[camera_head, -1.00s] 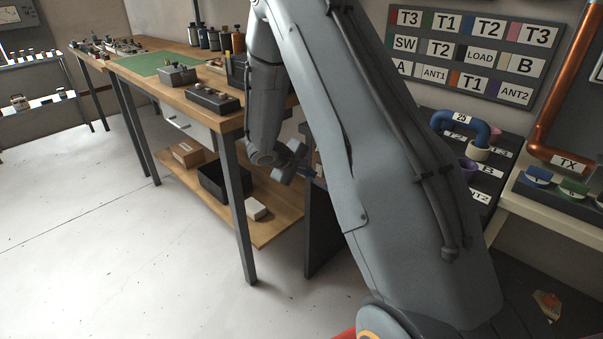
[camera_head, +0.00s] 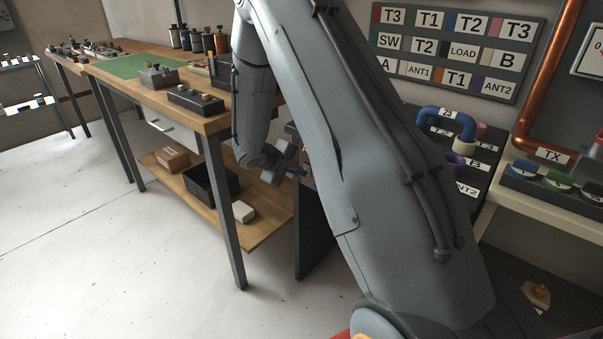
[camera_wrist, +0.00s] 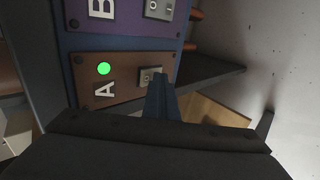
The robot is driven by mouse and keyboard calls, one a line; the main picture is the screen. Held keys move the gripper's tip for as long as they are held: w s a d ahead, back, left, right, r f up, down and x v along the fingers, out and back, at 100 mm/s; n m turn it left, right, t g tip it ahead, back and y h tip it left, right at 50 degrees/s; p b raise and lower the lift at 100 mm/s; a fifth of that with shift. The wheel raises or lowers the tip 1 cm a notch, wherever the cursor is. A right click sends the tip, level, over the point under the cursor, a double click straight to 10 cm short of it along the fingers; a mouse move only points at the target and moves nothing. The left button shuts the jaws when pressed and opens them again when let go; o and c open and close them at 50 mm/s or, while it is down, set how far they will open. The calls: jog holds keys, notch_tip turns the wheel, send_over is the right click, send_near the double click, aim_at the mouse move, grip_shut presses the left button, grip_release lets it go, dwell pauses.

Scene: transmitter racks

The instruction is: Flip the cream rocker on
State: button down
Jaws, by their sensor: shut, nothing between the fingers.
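In the wrist view a brown panel marked A (camera_wrist: 120,88) has a lit green lamp (camera_wrist: 104,68) and a small metal switch plate (camera_wrist: 149,75). A purple panel marked B (camera_wrist: 125,20) adjoins it, with another switch plate (camera_wrist: 158,8) at the picture's top edge. I cannot make out a cream colour on either switch. My gripper (camera_wrist: 160,80) is shut and empty, its tips at or just in front of the A switch plate and partly covering it. I cannot tell whether they touch.
A wooden bench (camera_head: 130,90) with several small boxes stands left of my arm. Its lower shelf (camera_head: 265,215) holds a black bin (camera_head: 210,185) and a white box (camera_head: 244,211). A label board (camera_head: 455,50) and a copper pipe (camera_head: 545,75) are at the right. Open floor lies left.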

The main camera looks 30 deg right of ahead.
jog(key=shift+d+r, duration=0.1)
jog(key=shift+r+p, duration=0.3)
jog(key=shift+r, duration=0.4)
jog(key=a+f+v, duration=0.1)
jog(key=v, duration=1.2)
jog(key=shift+s+a+b, duration=0.25)
jog(key=shift+s+b, duration=0.05)
jog(key=shift+b, duration=0.1)
jog(key=shift+f, duration=0.1)
